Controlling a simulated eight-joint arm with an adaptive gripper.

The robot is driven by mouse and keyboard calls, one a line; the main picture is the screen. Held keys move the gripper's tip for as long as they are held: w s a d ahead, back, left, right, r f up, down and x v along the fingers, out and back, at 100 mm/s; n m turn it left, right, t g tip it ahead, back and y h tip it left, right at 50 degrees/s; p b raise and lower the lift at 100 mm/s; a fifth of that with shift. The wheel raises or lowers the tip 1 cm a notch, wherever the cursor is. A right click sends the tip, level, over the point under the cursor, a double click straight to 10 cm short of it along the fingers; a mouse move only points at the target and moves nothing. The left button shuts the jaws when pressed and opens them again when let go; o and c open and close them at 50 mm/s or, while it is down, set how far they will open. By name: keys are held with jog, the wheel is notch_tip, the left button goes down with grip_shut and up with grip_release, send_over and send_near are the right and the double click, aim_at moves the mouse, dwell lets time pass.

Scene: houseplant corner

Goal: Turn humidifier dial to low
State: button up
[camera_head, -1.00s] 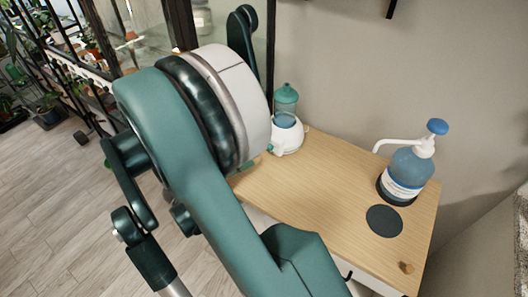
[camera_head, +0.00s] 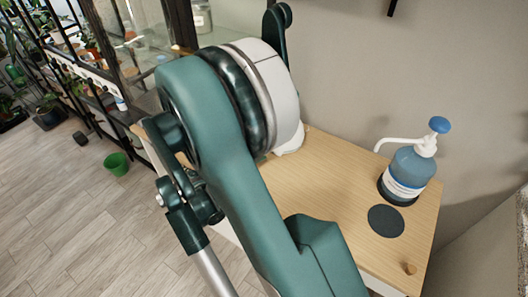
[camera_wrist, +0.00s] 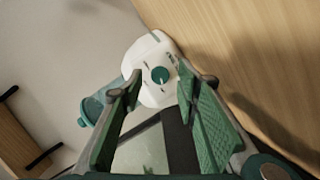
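The humidifier shows in the wrist view with its white base (camera_wrist: 143,58), a round green dial (camera_wrist: 160,75) on the front and small dark marks around the dial. Its translucent blue-green tank (camera_wrist: 97,104) is at the left, partly behind a finger. My gripper (camera_wrist: 158,92) is open and empty, with one green-padded finger on each side of the dial in the picture. I cannot tell how far the fingertips are from the dial. In the head view only a bit of the white base (camera_head: 291,145) shows; my arm hides the rest and the gripper.
The humidifier is on a wooden cabinet top (camera_head: 335,185) against the wall. A blue pump bottle (camera_head: 408,170) stands at the right, beside a dark round mat (camera_head: 385,221). A small wooden knob (camera_head: 408,268) is near the front corner. A green pot (camera_head: 117,164) is on the floor at left.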

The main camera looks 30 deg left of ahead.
jog(key=shift+w+d+f, duration=0.15)
jog(key=shift+w+d, duration=0.05)
jog(key=shift+w, duration=0.45)
jog(key=c, duration=0.9)
